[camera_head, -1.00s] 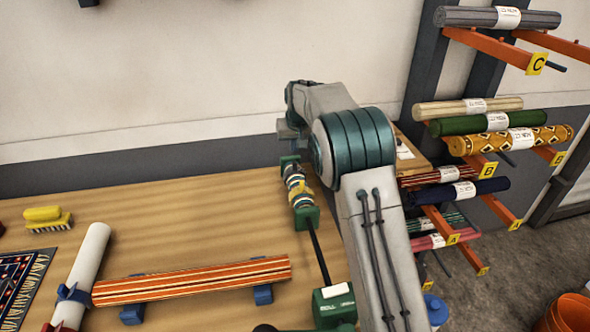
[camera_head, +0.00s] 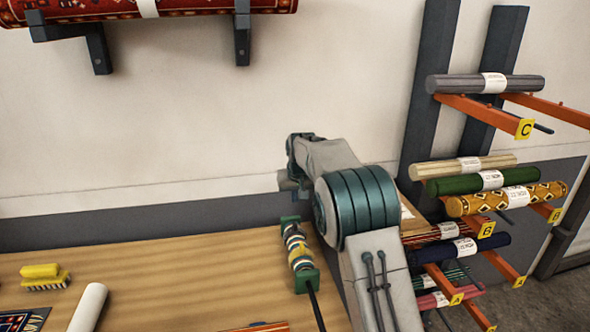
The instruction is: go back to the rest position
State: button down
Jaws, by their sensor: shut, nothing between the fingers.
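My grey and teal arm (camera_head: 357,205) rises from the bottom of the picture, right of centre, in front of the bench's right end. Its far links end in a grey part near the wall, above the striped roll in the green holder. I cannot make out my gripper or its fingers; the arm's far end is partly hidden behind its own links. No object is seen hanging from the arm.
The wooden bench (camera_head: 150,265) bears a yellow brush (camera_head: 42,276), a white roll (camera_head: 88,307) and a striped roll in a green holder (camera_head: 300,258). An orange rack (camera_head: 470,108) of rolled rugs stands close on the right. A red rug roll (camera_head: 195,5) hangs on wall brackets.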

jog(key=s+d+r, duration=0.3)
jog(key=s, duration=0.4)
jog(key=s+d+r+m, duration=0.1)
jog(key=s+d+r, duration=0.25)
jog(key=s, duration=0.35)
jog(key=s+d+r, duration=0.3)
jog(key=s+d, duration=0.1)
jog(key=s, duration=0.4)
jog(key=s+d+f, duration=0.2)
jog(key=s, duration=0.9)
jog(key=s+d+f+m+g, duration=0.1)
jog(key=s+d+f, duration=0.1)
jog(key=s, duration=1)
jog(key=shift+d+f+h, duration=0.15)
jog(key=shift+f+h, duration=0.25)
jog(key=shift+f, duration=0.35)
